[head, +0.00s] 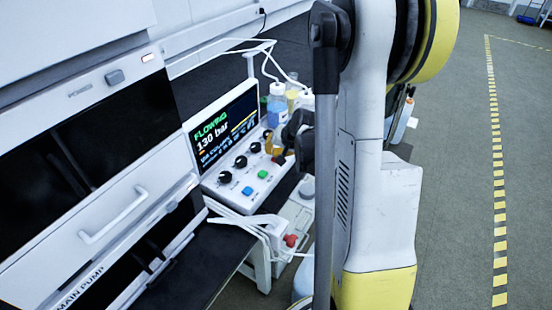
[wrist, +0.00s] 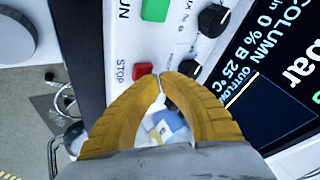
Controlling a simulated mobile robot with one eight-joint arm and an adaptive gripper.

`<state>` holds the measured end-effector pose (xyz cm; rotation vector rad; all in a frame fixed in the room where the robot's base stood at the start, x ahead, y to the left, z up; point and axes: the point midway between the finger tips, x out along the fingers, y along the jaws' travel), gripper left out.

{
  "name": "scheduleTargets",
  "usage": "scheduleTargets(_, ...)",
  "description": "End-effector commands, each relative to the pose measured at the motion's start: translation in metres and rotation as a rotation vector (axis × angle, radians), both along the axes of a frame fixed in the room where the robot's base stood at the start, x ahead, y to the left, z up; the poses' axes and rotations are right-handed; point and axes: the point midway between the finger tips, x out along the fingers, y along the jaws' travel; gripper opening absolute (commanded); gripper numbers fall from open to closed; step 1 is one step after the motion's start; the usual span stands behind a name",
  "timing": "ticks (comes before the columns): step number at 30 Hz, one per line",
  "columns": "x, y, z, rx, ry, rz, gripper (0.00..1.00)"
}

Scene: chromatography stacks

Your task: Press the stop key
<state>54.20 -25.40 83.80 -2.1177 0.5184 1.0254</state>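The red stop key (wrist: 142,71), labelled STOP, is on the white control panel (wrist: 178,48) in the wrist view. My gripper (wrist: 158,76) has yellow-orange fingers that converge, with their tips together and nothing held between them. The tips appear just right of the key's lower edge; I cannot tell whether they touch the panel. In the head view my gripper's orange fingers (head: 272,144) are at the panel's far right end, partly hidden by my arm.
A green key (wrist: 155,9) and black knobs (wrist: 213,20) are close by on the panel. The panel screen (head: 224,124) reads FLOWING, 130 bar. A blue key (head: 246,190) is at the near end. Bottles (head: 277,108) stand behind the panel.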

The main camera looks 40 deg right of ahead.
Motion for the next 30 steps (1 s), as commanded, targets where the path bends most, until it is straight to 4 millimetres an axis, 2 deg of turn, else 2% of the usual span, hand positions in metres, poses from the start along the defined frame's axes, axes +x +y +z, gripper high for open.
scheduleTargets(30, 0.0001, 0.0001, -0.0098, 0.0, 0.0, 0.0, 0.0)
